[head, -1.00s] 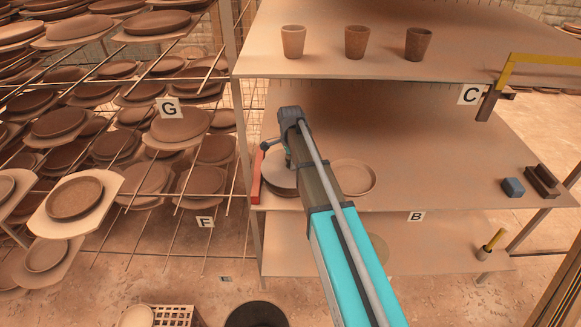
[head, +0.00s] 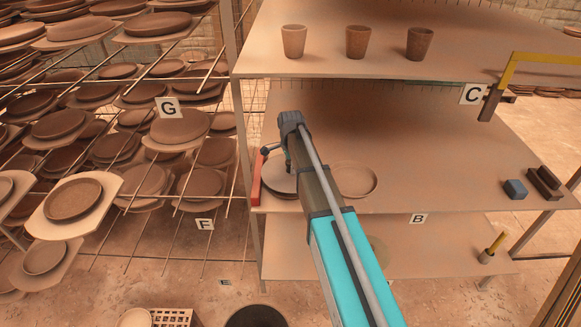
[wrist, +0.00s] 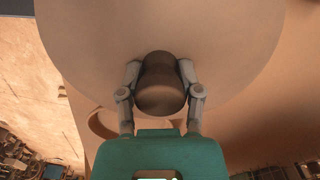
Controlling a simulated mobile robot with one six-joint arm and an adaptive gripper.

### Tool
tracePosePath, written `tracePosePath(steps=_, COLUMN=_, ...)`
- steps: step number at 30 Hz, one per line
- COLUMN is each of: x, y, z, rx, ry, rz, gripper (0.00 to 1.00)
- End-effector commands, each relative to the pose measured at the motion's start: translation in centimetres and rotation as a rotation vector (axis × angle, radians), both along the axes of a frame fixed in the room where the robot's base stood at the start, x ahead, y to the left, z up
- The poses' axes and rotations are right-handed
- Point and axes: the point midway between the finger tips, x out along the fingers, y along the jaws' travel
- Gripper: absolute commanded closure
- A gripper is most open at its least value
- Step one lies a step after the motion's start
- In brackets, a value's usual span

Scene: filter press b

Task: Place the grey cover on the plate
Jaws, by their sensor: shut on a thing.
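The grey cover (head: 280,178) is a round, flat disc at the left end of the shelf marked B, partly hidden by my arm. In the wrist view the cover (wrist: 160,25) fills the upper middle, with a dark brown knob (wrist: 160,85). My gripper (wrist: 160,88) is shut on this knob, one finger on each side. A shallow round plate (head: 356,180) lies on the shelf just right of the cover and arm. Its rim also seems to show below the cover in the wrist view (wrist: 100,124). I cannot tell whether the cover touches the shelf.
A red upright block (head: 256,180) stands close left of the cover. A blue block (head: 515,189) and dark blocks (head: 544,183) lie at the shelf's right. Three cups (head: 358,42) stand on the shelf above. Racks of plates fill the left. The shelf's middle is clear.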

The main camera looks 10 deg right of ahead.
Motion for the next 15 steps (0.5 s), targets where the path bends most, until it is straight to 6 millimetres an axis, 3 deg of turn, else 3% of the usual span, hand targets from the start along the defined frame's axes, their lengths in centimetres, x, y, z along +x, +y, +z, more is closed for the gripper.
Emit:
tracePosePath(steps=4, x=0.00, y=0.00, z=-0.04, rx=0.000, ry=0.000, rz=0.000, gripper=1.00)
tracePosePath(steps=5, x=0.00, y=0.00, z=-0.04, rx=0.000, ry=0.000, rz=0.000, gripper=0.48)
tracePosePath(steps=9, x=0.01, y=0.00, z=-0.04, rx=0.000, ry=0.000, rz=0.000, gripper=0.22)
tracePosePath(steps=10, x=0.01, y=0.00, z=-0.04, rx=0.000, ry=0.000, rz=0.000, gripper=0.18)
tracePosePath(steps=15, x=0.00, y=0.00, z=-0.04, rx=0.000, ry=0.000, rz=0.000, gripper=0.18)
